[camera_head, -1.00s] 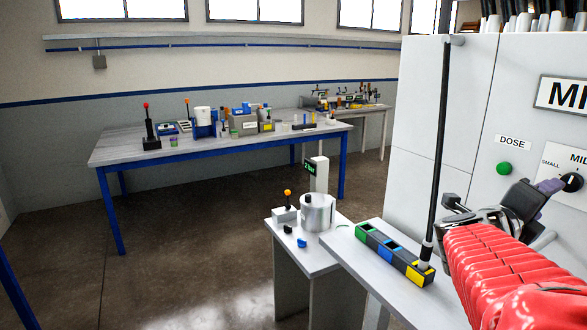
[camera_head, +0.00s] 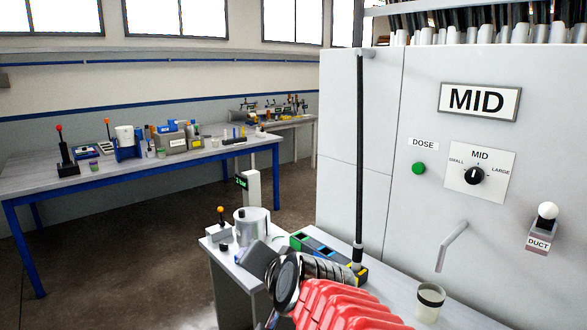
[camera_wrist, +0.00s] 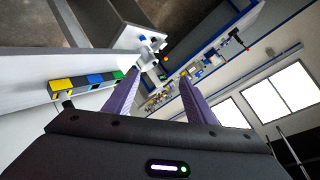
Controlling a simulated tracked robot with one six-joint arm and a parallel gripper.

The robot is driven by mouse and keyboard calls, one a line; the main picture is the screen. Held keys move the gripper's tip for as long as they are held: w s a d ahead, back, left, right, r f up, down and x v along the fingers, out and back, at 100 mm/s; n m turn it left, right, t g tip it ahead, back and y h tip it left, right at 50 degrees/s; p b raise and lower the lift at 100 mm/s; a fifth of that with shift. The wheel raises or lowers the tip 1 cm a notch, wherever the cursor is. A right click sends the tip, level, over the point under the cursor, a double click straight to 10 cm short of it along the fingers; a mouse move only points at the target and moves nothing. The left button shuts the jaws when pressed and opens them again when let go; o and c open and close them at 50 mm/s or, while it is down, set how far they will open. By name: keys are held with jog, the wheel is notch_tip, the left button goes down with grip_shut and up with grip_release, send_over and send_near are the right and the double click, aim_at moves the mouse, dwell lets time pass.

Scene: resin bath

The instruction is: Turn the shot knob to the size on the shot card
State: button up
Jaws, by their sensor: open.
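The shot card (camera_head: 480,101) on the white cabinet front reads MID. Below it, the black shot knob (camera_head: 474,176) sits on a white dial plate (camera_head: 493,185) marked SMALL at left, MID at top and LARGE at right. The knob's pale mark seems to point up, towards MID, but it is small. My gripper stands low and left of the knob in the head view, apart from it. In the wrist view my gripper (camera_wrist: 158,74) has its two purple fingers spread, with nothing between them. The knob is not in the wrist view.
A green DOSE button (camera_head: 418,168) is left of the dial. A spout (camera_head: 452,245), a cup (camera_head: 430,302) and a white-knobbed DUCT lever (camera_head: 547,212) are below and right. A black upright pole (camera_head: 360,150) stands before the cabinet's left part.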

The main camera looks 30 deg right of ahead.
jog(key=s+a+f+n+g+y, duration=0.1)
jog(key=s+a+f+n+g, duration=0.2)
jog(key=s+a+f+n, duration=0.2)
jog(key=s+a+f+n+g+y, duration=0.1)
jog(key=s+a+f+n+g, duration=0.2)
jog(key=s, duration=0.6)
notch_tip(320, 180, down, 2)
jog(key=a+n, duration=0.1)
jog(key=n, duration=0.2)
jog(key=shift+s+a, duration=0.4)
jog(key=shift+c, duration=0.4)
